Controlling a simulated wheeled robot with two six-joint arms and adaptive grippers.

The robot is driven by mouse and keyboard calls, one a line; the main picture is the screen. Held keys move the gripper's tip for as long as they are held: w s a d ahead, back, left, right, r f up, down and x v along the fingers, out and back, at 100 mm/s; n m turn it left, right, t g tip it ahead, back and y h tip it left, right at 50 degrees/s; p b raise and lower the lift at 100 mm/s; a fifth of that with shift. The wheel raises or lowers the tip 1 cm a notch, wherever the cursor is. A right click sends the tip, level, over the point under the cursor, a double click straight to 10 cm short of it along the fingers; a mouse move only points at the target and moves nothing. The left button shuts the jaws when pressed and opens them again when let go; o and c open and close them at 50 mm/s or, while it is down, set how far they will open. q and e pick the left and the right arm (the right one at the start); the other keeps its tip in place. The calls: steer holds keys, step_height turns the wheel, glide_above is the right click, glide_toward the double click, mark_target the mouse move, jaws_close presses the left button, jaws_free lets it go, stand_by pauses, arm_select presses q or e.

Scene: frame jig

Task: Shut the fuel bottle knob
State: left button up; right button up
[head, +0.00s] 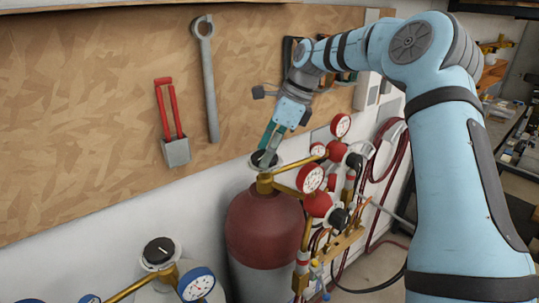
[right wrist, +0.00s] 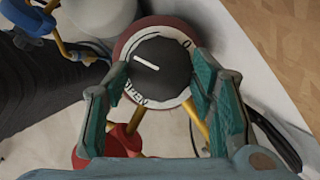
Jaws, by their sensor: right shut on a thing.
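The fuel bottle (head: 265,228) is a dark red cylinder standing against the wall in the head view. Its black knob (head: 264,159) sits on top above a brass valve. In the right wrist view the knob (right wrist: 157,68) is round, with a white pointer line and a pale dial ring (right wrist: 140,91) lettered "OPEN". The pointer is aimed to the upper left of that picture. My right gripper (head: 268,150) comes down from above with its fingers at the knob. In the right wrist view its teal fingers (right wrist: 160,82) are closed on both sides of the knob. My left gripper is not in view.
Red gauges and regulators (head: 311,178) with brass pipes stand just right of the bottle. Another bottle with a black knob (head: 159,251) and blue gauges (head: 196,284) is at lower left. A wrench (head: 208,80) and a red-handled tool (head: 172,120) hang on the board behind.

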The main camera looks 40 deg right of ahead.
steer(key=shift+s+a+f+m, duration=0.1)
steer(key=shift+s+m, duration=0.05)
steer(key=shift+m, duration=0.75)
steer(key=shift+m+h, duration=0.4)
steer(key=shift+a+m+t+h+p, duration=0.1)
steer(key=shift+m+t+h+p, duration=0.25)
steer(key=shift+m+p, duration=0.6)
steer(key=shift+m+h+p, duration=0.35)
steer(key=shift+m+p, duration=0.2)
steer(key=shift+m, duration=0.4)
steer(key=shift+t, duration=0.25)
steer(key=o, duration=1.1)
steer(key=shift+o, duration=0.2)
